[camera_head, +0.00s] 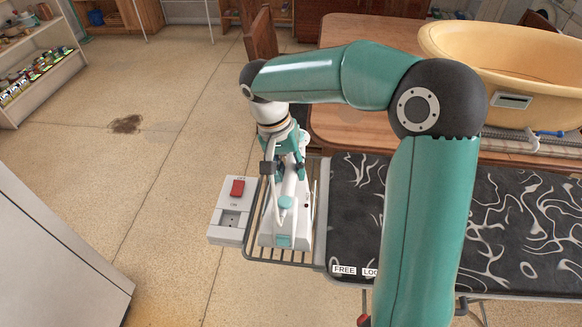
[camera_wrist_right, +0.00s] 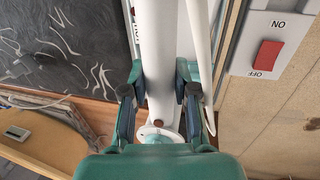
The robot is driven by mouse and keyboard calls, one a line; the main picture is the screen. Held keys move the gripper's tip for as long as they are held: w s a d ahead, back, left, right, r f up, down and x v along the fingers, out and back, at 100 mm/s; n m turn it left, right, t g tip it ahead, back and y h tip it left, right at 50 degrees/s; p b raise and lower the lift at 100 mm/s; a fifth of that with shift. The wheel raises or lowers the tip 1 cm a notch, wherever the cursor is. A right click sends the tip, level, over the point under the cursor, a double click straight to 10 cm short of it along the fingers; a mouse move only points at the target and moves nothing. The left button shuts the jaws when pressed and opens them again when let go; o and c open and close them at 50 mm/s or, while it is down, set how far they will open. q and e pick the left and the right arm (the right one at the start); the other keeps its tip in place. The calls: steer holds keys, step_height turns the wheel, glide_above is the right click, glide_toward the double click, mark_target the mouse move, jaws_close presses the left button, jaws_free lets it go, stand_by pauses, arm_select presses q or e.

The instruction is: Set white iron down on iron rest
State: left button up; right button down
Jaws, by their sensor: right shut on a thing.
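The white iron (camera_head: 287,228), with teal parts, is over the wire iron rest (camera_head: 283,263) at the left end of the ironing board in the head view. My right gripper (camera_head: 285,165) comes down from above and is shut on the iron's handle. In the right wrist view the white handle (camera_wrist_right: 160,50) runs between the two fingers of my right gripper (camera_wrist_right: 158,105). I cannot tell whether the iron's base touches the rest. My left gripper is not in view.
The black patterned ironing board (camera_head: 520,230) extends right of the rest. A grey switch box with a red switch (camera_head: 237,188) sits left of it. A wooden table (camera_head: 360,32) with a yellow tub (camera_head: 500,65) stands behind. Open floor lies left.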

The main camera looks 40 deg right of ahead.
mark_target(279, 186)
steer(key=shift+f+b, duration=0.4)
steer(key=shift+f, duration=0.05)
stand_by(0.4)
steer(key=c, duration=0.8)
jaws_free()
steer(key=v, duration=1.2)
